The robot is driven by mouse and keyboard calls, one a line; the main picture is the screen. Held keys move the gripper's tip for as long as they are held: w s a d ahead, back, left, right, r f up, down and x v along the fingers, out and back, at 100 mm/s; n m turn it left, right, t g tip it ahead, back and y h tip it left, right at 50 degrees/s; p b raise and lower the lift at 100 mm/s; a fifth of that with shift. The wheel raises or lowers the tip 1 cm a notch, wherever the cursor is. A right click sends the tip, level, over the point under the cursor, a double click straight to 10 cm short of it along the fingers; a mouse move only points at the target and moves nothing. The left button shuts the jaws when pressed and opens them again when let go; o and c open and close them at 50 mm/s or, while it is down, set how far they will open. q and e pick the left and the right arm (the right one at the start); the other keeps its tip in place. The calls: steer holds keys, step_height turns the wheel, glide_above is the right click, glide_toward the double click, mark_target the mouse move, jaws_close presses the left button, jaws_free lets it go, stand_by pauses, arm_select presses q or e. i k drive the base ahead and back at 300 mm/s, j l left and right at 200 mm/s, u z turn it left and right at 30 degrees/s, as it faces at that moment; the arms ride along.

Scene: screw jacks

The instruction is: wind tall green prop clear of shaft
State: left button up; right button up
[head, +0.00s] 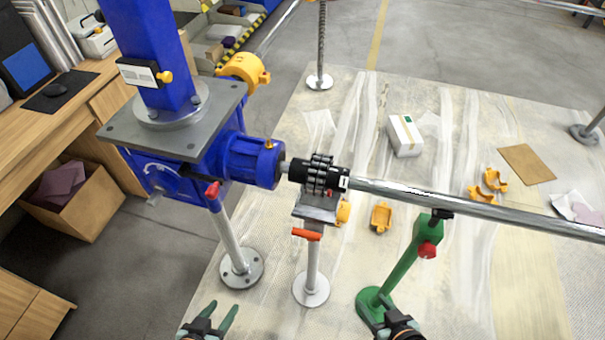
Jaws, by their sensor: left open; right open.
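The tall green prop (406,265) stands on a round green base at the lower middle right of the head view, leaning in the picture. Its black top (441,213) is at the lower edge of the long steel shaft (480,209); I cannot tell whether they touch. A red knob (427,250) sits on the prop's upper side. My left gripper (216,318) is open and empty at the bottom edge, left of the prop. My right gripper (392,326) is at the bottom edge by the green base, open, partly cut off by the frame.
A black coupling (318,175) joins the shaft to a blue gearbox (200,165). White posts with red (213,190) and orange (306,234) handles stand to the left. Yellow clamp pieces (381,218) and a white box (404,135) lie on the sheeted floor. A wooden bench (60,125) is at left.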

mark_target(426, 251)
steer(key=k+z, duration=0.15)
steer(key=z, duration=0.95)
